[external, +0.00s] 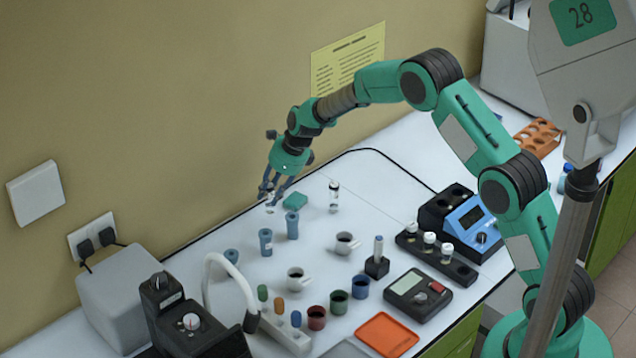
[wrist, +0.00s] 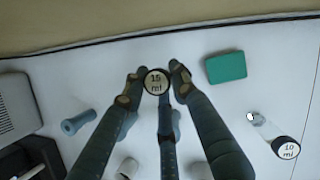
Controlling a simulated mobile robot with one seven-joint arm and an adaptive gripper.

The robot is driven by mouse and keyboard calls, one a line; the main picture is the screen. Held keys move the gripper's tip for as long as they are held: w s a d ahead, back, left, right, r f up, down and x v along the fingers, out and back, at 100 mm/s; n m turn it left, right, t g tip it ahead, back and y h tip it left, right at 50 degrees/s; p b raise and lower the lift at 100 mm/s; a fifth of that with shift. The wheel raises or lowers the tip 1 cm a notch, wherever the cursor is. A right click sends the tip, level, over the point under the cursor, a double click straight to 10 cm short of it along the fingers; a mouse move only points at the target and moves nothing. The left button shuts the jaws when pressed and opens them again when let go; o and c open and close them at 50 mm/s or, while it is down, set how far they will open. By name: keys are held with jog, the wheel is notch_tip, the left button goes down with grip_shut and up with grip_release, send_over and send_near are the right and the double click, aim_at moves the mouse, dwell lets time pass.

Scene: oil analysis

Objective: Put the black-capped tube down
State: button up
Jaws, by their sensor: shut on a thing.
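My gripper (external: 270,190) is shut on a black-capped tube near the back edge of the white bench. In the wrist view the tube's round cap (wrist: 156,83), marked 15 ml, sits between the fingertips. The clear body of the held tube (external: 270,204) shows just below the fingers in the external view. I cannot tell whether its bottom touches the bench. A second black-capped clear tube (external: 334,197) stands upright to the right; in the wrist view its cap (wrist: 288,150) reads 10 ml.
A green block (external: 295,200) lies between the two tubes. Blue-grey hollow holders (external: 292,226) (external: 265,243) stand in front of my gripper. White cups (external: 346,243), coloured pots (external: 338,302) and instruments (external: 418,294) fill the front. The bench around the second tube is clear.

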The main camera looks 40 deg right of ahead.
jog(key=shift+f, duration=1.2)
jog(key=shift+f, duration=0.15)
jog(key=o, duration=0.9)
jog(key=p+v, duration=0.1)
jog(key=v, duration=1.1)
jog(key=shift+d, duration=0.1)
